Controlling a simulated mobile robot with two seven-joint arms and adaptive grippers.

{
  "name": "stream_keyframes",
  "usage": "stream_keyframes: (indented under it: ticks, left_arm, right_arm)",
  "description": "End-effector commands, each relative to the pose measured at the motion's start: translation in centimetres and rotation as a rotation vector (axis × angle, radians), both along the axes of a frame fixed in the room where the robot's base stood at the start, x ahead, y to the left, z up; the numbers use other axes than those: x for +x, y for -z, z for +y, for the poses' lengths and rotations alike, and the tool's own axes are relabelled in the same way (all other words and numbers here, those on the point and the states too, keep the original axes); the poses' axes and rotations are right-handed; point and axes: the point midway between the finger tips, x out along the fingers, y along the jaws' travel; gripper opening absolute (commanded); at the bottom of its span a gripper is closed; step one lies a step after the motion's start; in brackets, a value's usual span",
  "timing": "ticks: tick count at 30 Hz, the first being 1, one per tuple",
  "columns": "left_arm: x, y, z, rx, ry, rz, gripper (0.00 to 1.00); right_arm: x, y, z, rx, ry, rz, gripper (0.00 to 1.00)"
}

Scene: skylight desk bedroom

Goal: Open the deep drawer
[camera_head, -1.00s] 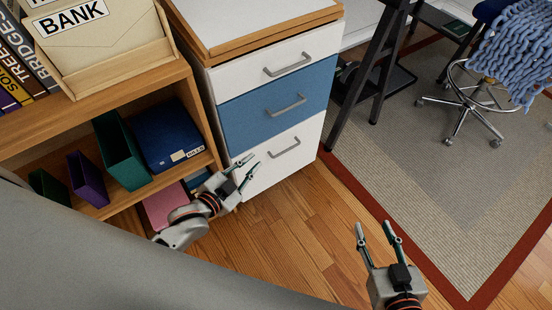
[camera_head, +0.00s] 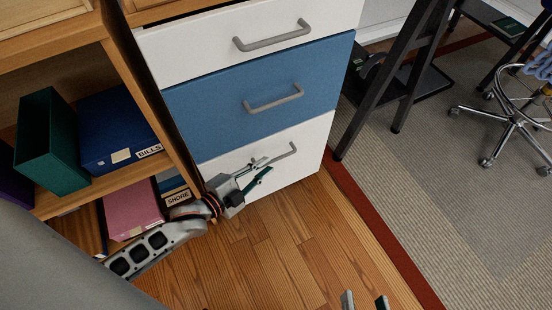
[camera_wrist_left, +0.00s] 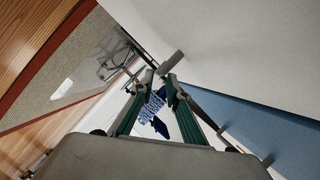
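The deep drawer (camera_head: 305,162) is the white bottom drawer of the cabinet in the head view, and it is closed. Its grey bar handle (camera_head: 293,149) is partly hidden by my left gripper (camera_head: 262,167). That gripper's fingertips are spread and overlap the handle's left part; I cannot tell whether they touch it. In the left wrist view, the green-grey fingers of my left gripper (camera_wrist_left: 161,77) have a gap between them, with a grey handle end (camera_wrist_left: 172,62) close to the tips. My right gripper (camera_head: 365,301) shows only two separated fingertips at the bottom edge.
Above are a blue drawer (camera_head: 262,88) and a white top drawer (camera_head: 215,40), both closed. A wooden shelf (camera_head: 75,189) with boxes stands at left. A dark desk leg (camera_head: 385,80) stands right of the cabinet. The wood floor (camera_head: 285,245) in front is clear.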

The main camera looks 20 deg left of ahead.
Motion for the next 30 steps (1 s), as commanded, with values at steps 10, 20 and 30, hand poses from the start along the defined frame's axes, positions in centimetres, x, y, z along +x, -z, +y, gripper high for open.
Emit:
stream_keyframes:
  ticks: [10, 20, 30]
  left_arm:
    - [3.8, 1.3, -1.4, -0.001, 0.000, 0.005, 0.15]
    - [4.6, 1.2, -1.6, -0.001, -0.001, 0.003, 0.15]
    - [4.5, 1.2, -1.5, -0.001, 0.000, 0.003, 0.00]
  right_arm:
    - [-0.7, 0.7, 1.4, 0.122, 0.039, 0.040, 0.40]
    - [-0.6, 0.5, 1.6, 0.144, 0.048, 0.041, 0.40]
    - [-0.6, 0.5, 1.6, 0.143, 0.048, 0.039, 0.40]
